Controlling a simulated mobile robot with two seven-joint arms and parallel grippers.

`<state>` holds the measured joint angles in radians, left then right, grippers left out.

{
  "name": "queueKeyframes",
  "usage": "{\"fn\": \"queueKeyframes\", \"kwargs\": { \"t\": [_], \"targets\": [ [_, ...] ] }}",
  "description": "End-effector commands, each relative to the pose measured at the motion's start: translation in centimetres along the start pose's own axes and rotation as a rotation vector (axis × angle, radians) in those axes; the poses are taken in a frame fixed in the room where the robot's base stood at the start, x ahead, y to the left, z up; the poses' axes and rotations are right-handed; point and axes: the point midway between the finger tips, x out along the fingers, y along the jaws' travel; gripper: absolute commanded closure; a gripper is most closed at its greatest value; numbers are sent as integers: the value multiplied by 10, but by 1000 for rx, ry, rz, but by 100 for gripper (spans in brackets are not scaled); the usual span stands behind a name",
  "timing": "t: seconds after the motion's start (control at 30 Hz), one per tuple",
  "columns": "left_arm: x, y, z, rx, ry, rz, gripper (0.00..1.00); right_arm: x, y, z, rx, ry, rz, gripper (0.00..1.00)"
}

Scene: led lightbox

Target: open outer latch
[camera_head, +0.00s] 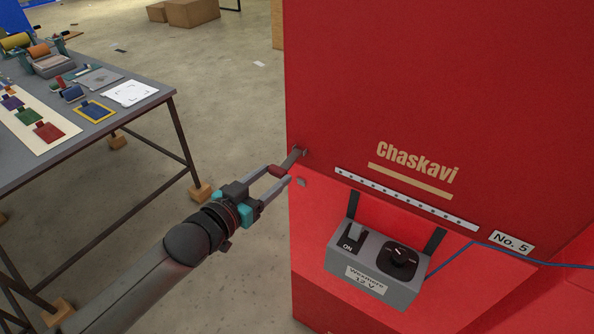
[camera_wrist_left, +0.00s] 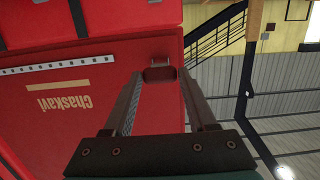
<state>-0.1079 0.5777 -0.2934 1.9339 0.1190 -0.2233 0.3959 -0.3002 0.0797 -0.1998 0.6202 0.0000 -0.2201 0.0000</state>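The outer latch is a small dark lever (camera_head: 291,158) with a dark red grip (camera_head: 277,170), at the left edge of the red lightbox (camera_head: 400,80). My left gripper (camera_head: 281,176) is open at the latch, its fingers pointing to the box edge. In the left wrist view the red grip (camera_wrist_left: 159,75) lies between the tips of my left gripper (camera_wrist_left: 160,82), with what looks like a narrow gap on each side. Whether a finger touches it is hard to tell. My right gripper is not in view.
A grey control box (camera_head: 375,268) with a switch and a dial hangs on the lightbox front, and a blue cable (camera_head: 520,258) runs right from it. A work table (camera_head: 75,145) with printing tools stands at the left. Open floor (camera_head: 225,110) lies between.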

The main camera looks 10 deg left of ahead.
Motion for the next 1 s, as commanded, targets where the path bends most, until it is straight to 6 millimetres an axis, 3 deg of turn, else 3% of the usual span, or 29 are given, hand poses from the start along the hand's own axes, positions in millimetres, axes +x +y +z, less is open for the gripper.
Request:
{"fn": "queueKeyframes", "kwargs": {
  "t": [0.23,0.53,1.0],
  "targets": [
    [0,0,2,-1,-3,-1,15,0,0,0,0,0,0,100],
    [-2,0,2,-1,-5,-1,15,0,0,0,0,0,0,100],
    [-34,0,2,-1,-5,-1,15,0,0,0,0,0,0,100]
  ]
}}
